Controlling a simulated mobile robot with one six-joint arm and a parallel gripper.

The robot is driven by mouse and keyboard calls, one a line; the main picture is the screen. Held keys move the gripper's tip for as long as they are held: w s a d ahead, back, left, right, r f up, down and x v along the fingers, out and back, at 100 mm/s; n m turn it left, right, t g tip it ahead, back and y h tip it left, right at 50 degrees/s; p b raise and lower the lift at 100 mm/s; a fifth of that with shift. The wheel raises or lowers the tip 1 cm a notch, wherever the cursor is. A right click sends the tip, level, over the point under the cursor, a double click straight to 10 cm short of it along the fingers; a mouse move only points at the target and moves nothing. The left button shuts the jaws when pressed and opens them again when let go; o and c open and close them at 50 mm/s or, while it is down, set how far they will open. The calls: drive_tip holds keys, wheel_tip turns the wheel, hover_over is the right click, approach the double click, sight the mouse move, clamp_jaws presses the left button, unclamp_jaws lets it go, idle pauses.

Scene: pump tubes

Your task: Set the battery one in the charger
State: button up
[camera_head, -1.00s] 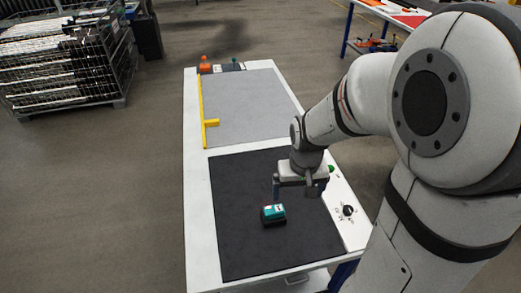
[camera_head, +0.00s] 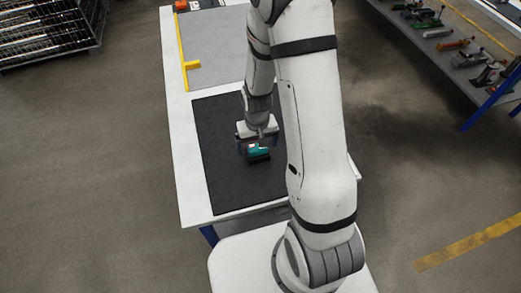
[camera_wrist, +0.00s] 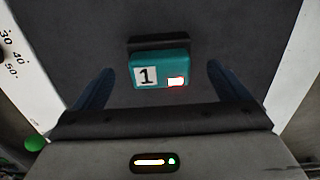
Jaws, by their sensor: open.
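The battery one (camera_head: 258,152) is a teal block with a black part, lying on the black mat (camera_head: 222,180). In the wrist view the battery (camera_wrist: 160,72) shows a white label with a 1 and a small white patch edged in red. My gripper (camera_head: 256,146) is right above or around the battery in the head view; the arm hides part of this. In the wrist view my gripper (camera_wrist: 153,85) is open, one blue finger on each side of the battery, with a gap on both sides. I see nothing that I can clearly name as the charger.
The white worktable (camera_head: 183,150) also bears a grey mat (camera_head: 215,45) with a yellow L-shaped strip (camera_head: 184,60). An orange item (camera_head: 183,5) is at the far end. A shelf with tools (camera_head: 440,40) stands at the right. A wire crate (camera_head: 45,30) is at the far left.

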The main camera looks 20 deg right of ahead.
drive_tip(key=shift+f, duration=1.15)
drive_tip(key=shift+c, duration=0.3)
drive_tip(key=c, duration=1.3)
drive_tip(key=shift+c, duration=0.2)
drive_tip(key=shift+r, duration=0.15)
